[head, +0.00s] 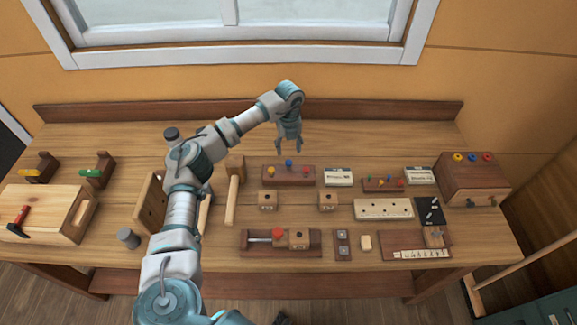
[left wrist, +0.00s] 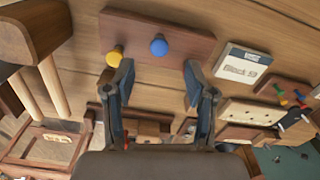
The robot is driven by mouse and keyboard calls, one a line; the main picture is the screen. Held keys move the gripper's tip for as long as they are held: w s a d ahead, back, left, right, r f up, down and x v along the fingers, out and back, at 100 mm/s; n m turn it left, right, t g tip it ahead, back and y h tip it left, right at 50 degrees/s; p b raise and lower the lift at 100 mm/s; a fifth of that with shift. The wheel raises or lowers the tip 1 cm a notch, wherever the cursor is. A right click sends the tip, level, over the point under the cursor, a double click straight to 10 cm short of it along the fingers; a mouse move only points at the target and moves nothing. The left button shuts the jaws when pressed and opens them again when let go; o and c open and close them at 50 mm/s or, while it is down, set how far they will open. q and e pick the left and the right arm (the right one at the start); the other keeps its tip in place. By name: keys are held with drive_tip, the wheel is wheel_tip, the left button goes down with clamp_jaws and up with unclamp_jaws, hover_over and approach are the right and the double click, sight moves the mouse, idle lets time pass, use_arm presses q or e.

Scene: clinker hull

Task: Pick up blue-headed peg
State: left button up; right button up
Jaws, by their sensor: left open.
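The blue-headed peg (head: 288,163) stands in the middle of a dark wooden rack (head: 300,181), between a yellow-headed peg (head: 271,171) and a red-headed peg (head: 309,169). In the left wrist view the blue head (left wrist: 158,47) shows round between the fingertips in the picture, with the yellow head (left wrist: 115,53) by the left finger. The red-headed peg cannot be made out there. My left gripper (head: 288,147) is open and empty, its fingers pointing down, just behind and above the rack. It appears apart from the pegs. My right gripper cannot be made out.
A smaller rack (head: 383,185) holds several coloured pegs. The bench behind the rack is clear.

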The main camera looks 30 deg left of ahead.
sight(288, 161)
use_arm(q)
wheel_tip(288, 161, down, 2)
drive_tip(key=shift+w+f, duration=0.1)
drive_tip(key=shift+f, duration=0.1)
wheel_tip(288, 161, down, 6)
drive_tip(key=shift+a+r, duration=0.1)
drive_tip(key=shift+r, duration=0.1)
drive_tip(key=c, duration=0.8)
